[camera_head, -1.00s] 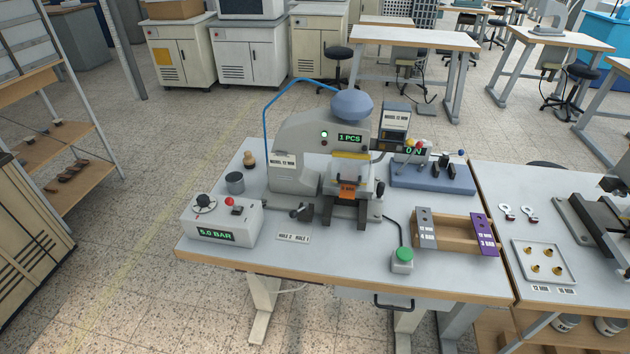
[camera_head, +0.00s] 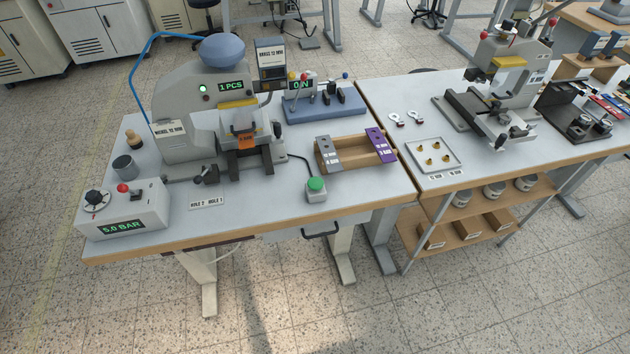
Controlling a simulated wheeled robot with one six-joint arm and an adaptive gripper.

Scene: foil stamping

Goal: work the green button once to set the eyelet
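The green button (camera_head: 316,185) is a round cap on a small light-grey box near the front edge of the left workbench. A dark cable runs from it back to the grey eyelet press (camera_head: 188,101). The press has a blue dome on top, a lit green lamp and a display reading "1 PCS". An orange tag hangs at its working head, and dark blocks stand below it. An eyelet at the press point is too small to make out. My gripper is not in view.
A control box reading "5.0 BAR" (camera_head: 122,220) stands at the bench's front left. A wooden rack (camera_head: 345,165) with grey and purple bars is right of the button. A blue-grey fixture (camera_head: 325,108) sits behind it. A second bench (camera_head: 400,90) with a tray (camera_head: 460,165) adjoins at right.

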